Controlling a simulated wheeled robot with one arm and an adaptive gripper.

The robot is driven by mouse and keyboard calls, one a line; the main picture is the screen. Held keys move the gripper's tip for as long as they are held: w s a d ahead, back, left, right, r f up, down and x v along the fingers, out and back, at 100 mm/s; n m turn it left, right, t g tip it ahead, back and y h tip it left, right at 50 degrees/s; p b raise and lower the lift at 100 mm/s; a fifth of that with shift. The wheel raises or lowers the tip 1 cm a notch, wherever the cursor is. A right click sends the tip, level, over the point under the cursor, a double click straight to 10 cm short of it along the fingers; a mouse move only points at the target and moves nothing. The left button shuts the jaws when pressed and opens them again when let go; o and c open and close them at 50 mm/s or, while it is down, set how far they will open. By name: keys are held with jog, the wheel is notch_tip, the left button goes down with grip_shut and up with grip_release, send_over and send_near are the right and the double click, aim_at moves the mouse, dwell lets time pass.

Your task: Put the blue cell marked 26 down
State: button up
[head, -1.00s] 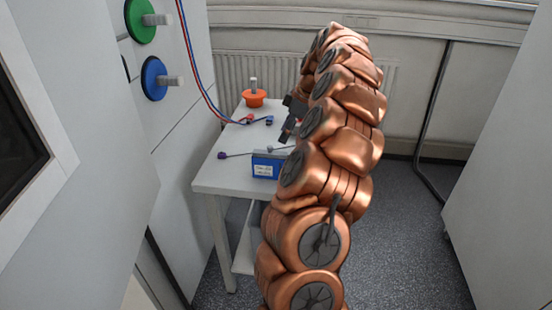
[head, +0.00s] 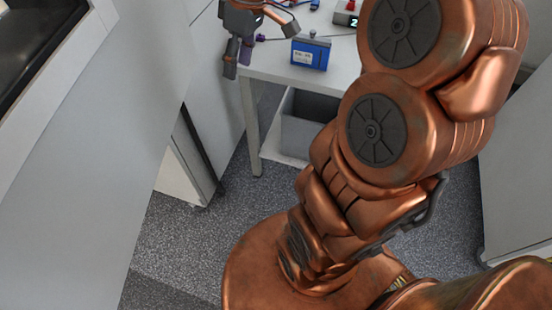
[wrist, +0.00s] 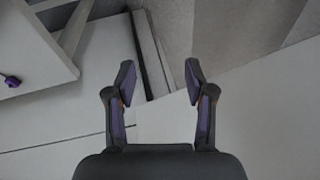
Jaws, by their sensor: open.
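A blue cell (head: 310,54) with a white label stands upright on the white table (head: 272,68), close to its front edge. The label's print is too small to read. My gripper (head: 238,60) hangs beside the table's front left corner, left of the cell and apart from it. It is open and empty. In the wrist view, its two fingers (wrist: 160,82) are spread with nothing between them, and grey surfaces and floor show beyond. The cell is not in the wrist view.
A purple clip (wrist: 12,80) lies on the table near its edge. A red and grey item with a digit (head: 347,13) sits behind the cell, partly cut off. A grey bin (head: 305,125) stands under the table. A tall grey cabinet (head: 110,130) is at left.

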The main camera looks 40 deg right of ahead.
jog(key=s+a+f+m+h, duration=0.1)
jog(key=s+a+f+m, duration=0.1)
jog(key=s, duration=0.5)
jog(key=s+a+f+m+g+h, duration=0.1)
jog(key=s+a+f+m, duration=0.1)
jog(key=s, duration=0.6)
jog(key=s+a+f+m+g, duration=0.1)
jog(key=s+a+f, duration=0.2)
jog(key=s, duration=0.4)
jog(key=shift+s+f+m+h, duration=0.15)
jog(key=shift+f+m+h, duration=0.25)
jog(key=shift+f, duration=0.4)
jog(key=shift+a+r, duration=0.1)
